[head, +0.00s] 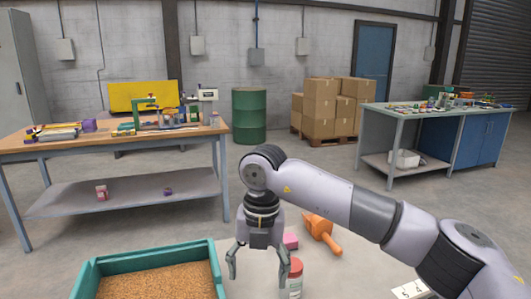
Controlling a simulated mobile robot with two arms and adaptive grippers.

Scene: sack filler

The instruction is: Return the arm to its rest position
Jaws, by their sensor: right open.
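My right gripper (257,270) hangs with its fingers pointing down and spread apart over the near white table, empty as far as I can see. Its arm comes in from the right. A white jar with a red lid (295,267) stands just right of the right finger; I cannot tell whether they touch. An orange scoop (320,231) lies behind the jar and to the right. A pink block (290,241) sits between the gripper and the scoop. A teal tray (150,255) of brown grain is left of the gripper. My left gripper is not in view.
A white number card (411,289) lies at the lower right, beside my arm. A wooden workbench (40,147) with tools stands at the back left. A grey-topped bench (400,111) with blue cabinets is at the right. Stacked boxes (322,105) and a green drum (249,115) stand behind.

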